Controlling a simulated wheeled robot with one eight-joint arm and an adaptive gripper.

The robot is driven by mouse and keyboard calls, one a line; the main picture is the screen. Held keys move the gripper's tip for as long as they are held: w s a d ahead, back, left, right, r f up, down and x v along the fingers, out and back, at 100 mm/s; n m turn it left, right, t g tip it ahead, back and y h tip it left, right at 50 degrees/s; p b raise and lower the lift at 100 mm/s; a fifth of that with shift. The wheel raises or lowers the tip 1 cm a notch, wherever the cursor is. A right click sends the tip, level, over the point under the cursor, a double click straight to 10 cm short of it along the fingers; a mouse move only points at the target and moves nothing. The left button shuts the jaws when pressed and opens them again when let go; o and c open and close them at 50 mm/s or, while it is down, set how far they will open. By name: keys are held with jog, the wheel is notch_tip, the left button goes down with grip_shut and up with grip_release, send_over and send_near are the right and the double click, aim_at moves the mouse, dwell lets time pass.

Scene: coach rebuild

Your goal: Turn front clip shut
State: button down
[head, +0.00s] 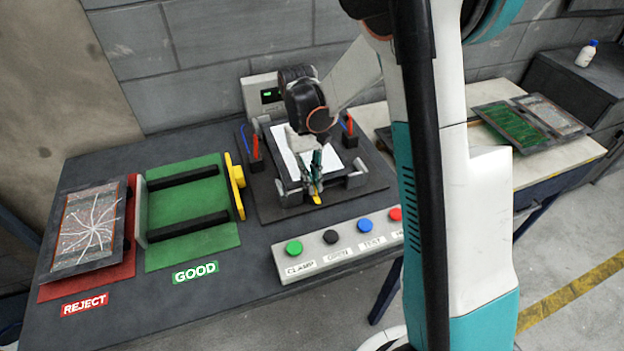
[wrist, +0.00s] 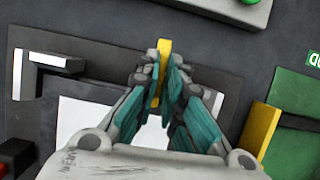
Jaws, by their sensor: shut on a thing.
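The front clip (head: 316,199) is a small yellow bar at the front edge of the test fixture (head: 272,212). In the wrist view the yellow clip (wrist: 164,48) stands lengthwise between the fingers, one end sticking out past the fingertips. My gripper (head: 314,181) points down over the front of the fixture and is shut on the clip; its teal fingers (wrist: 162,84) flank the bar in the wrist view. A white panel (wrist: 85,115) lies in the fixture behind the clip, partly hidden by my gripper. The clip's pivot is hidden.
A button box (head: 338,245) stands in front of the fixture. Left are the green GOOD bay (head: 190,245) with a yellow bar (head: 235,184) on its right edge, and a red REJECT bay (head: 120,277) holding a cracked panel. Red-and-blue posts (head: 255,146) flank the fixture.

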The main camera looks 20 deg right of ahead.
jog(key=c, duration=1.7)
grip_release()
jog(key=shift+v, duration=4)
